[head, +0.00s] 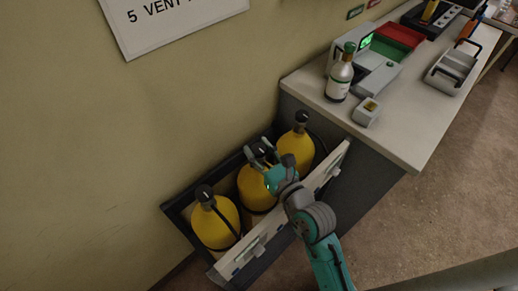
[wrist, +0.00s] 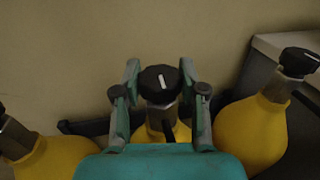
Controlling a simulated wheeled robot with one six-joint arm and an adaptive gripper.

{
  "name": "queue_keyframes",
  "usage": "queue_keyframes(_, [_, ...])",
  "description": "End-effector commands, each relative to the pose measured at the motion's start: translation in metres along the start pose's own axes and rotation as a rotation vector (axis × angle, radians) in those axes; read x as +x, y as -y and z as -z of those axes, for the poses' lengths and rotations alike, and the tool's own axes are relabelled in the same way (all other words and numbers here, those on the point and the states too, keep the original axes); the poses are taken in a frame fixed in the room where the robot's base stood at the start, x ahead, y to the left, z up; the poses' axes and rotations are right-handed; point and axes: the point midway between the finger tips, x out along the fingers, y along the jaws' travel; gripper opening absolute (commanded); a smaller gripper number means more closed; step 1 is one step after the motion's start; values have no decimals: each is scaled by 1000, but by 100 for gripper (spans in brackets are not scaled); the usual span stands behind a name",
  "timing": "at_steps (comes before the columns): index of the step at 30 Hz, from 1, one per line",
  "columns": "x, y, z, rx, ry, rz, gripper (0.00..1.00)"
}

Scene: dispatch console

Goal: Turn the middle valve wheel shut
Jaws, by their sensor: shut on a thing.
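Three yellow cylinders stand in a row in a dark rack, each with a black valve wheel on top. The middle cylinder (head: 252,188) is partly hidden by my gripper (head: 260,154) in the head view. In the wrist view, the middle valve wheel (wrist: 159,84) is a black knob with a white line pointing nearly straight up the picture. My gripper (wrist: 161,93) has one teal finger on each side of this wheel and is shut on it. The contact itself is hard to see.
The left cylinder (head: 215,222) and right cylinder (head: 296,146) stand close on either side. A pale rail (head: 262,240) runs along the rack's front, under my arm. A desk (head: 420,118) with a bottle (head: 340,77) and devices stands at right. The wall is behind.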

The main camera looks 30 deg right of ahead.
Motion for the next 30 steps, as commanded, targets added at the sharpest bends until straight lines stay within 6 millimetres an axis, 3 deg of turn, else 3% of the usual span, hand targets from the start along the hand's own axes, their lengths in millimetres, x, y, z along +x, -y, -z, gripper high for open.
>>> queue_keyframes(9, [0, 0, 2, 0, -5, 0, 7])
queue_keyframes(10, [0, 0, 2, 0, -5, 0, 49])
queue_keyframes(12, [0, 0, 2, 0, -4, 0, 67])
queue_keyframes(23, [-1, 0, 1, 0, -2, 0, 68])
queue_keyframes(30, [-25, 0, 2, 0, -5, 1, 68])
